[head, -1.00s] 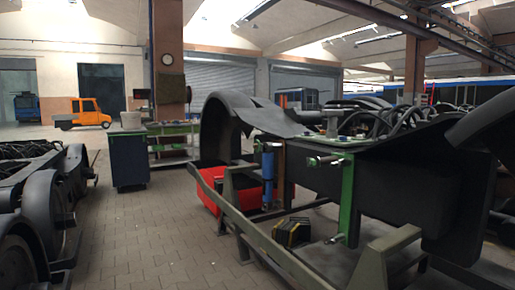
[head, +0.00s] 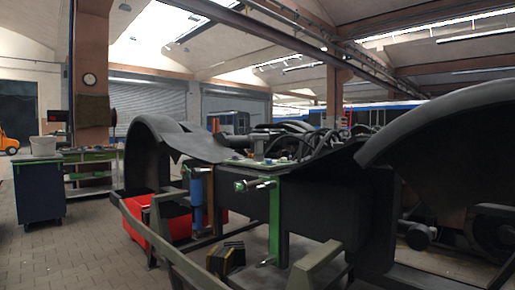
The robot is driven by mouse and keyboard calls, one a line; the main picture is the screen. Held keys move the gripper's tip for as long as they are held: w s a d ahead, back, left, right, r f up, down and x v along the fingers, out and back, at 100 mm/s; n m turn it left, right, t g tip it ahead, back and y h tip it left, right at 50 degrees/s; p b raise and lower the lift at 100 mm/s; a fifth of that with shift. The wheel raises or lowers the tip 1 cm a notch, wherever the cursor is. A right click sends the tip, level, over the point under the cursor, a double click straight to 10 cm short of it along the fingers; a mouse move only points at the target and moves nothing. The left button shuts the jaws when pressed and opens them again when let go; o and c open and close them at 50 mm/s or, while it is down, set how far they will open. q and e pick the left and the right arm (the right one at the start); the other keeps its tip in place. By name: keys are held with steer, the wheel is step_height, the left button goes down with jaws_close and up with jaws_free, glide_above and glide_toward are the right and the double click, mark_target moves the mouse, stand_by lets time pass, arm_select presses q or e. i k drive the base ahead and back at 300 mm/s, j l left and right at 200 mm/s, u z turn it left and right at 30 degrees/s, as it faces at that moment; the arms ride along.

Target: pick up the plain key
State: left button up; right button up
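I cannot make out a plain key in the head view. Small items lie on top of the dark bogie (head: 325,205), around its flat upper face (head: 255,163), but they are too small to tell apart. Neither of my grippers shows in this view.
The bogie with its curved black guards (head: 148,150) fills the middle and right. A red bin (head: 150,230) and a grey-green beam (head: 165,248) stand at its near left. A dark cabinet (head: 38,190) and a green-topped bench (head: 90,165) stand further left. Paved floor (head: 70,245) is free at left.

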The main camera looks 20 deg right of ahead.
mark_target(259, 156)
steer(key=i+j+z, duration=0.1)
steer(key=z, duration=0.3)
steer(key=i+j+z, duration=0.1)
steer(key=z, duration=0.3)
steer(key=i+j+z, duration=0.15)
steer(key=j, duration=0.15)
steer(key=i+j+z, duration=0.1)
steer(key=j, duration=0.25)
steer(key=i+j+z, duration=0.15)
steer(key=j, duration=0.2)
steer(key=i+j+z, duration=0.1)
steer(key=j, duration=0.25)
steer(key=i+j+z, duration=0.15)
steer(key=j, duration=0.25)
steer(key=i, duration=0.05)
